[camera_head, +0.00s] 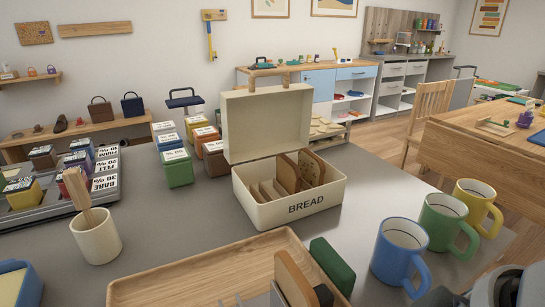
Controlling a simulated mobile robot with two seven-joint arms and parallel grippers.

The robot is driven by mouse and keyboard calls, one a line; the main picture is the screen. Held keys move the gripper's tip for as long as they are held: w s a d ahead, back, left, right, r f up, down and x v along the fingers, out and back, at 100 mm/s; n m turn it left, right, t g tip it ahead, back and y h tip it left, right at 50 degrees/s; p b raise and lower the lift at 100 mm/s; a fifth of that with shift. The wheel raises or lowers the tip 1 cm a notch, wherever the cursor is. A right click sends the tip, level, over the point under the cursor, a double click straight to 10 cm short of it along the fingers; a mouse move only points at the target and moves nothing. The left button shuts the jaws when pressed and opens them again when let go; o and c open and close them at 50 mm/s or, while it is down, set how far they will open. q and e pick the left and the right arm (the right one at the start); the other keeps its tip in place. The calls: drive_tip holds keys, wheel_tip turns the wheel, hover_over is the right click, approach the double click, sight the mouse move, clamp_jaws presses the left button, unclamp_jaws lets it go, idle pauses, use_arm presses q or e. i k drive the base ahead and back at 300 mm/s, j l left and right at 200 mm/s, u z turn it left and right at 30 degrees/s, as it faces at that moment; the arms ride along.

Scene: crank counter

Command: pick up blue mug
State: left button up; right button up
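The blue mug (400,252) stands upright on the grey counter at the lower right. Its opening faces up and its handle points down and to the right. A green mug (444,222) and a yellow mug (477,206) stand behind it in a slanting row to the right. Dark and grey parts that look like my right gripper (452,297) are cut off by the bottom edge, just below and right of the blue mug. Its fingers are not clear enough to tell open from shut. My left gripper is not in view.
A wooden tray (190,270) with upright brown and green pieces lies left of the blue mug. The open cream bread box (250,208) stands behind it. A utensil pot (97,240) and a rack of tins are at the left. Bare counter (375,190) lies between bread box and mugs.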

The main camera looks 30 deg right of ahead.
sight(401, 243)
drive_tip(key=z, duration=1.7)
drive_tip(key=l, duration=0.05)
